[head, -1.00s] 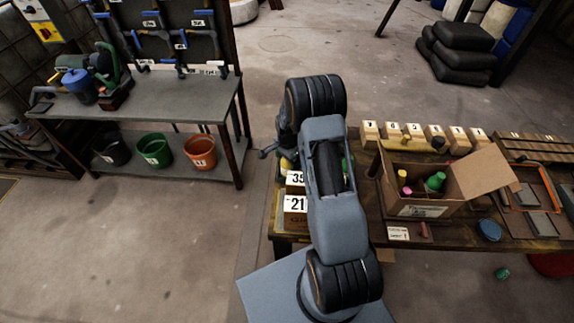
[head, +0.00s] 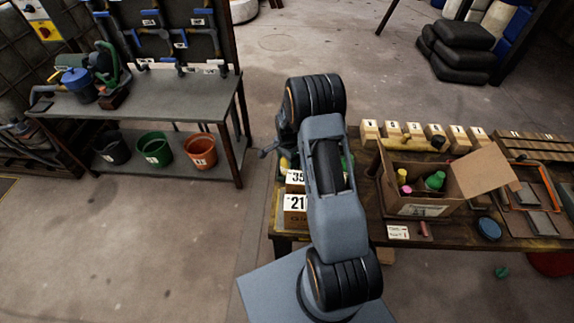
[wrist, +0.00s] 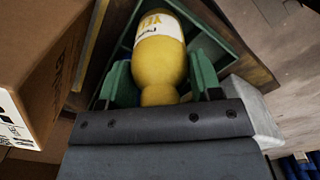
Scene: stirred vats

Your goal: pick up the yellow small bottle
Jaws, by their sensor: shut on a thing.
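The yellow small bottle (wrist: 160,62) is between the green fingers of my gripper (wrist: 163,82) in the wrist view. It has a white label with yellow and dark print, and the fingers are shut on its sides near the narrow end. Behind it is a green tray-like holder (wrist: 214,42) on brown wood; I cannot tell whether the bottle still touches it. In the head view my arm hides the gripper and most of this area.
A large brown box (wrist: 40,60) is close at left in the wrist view. An open carton (head: 423,210) with small bottles stands right of my arm.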

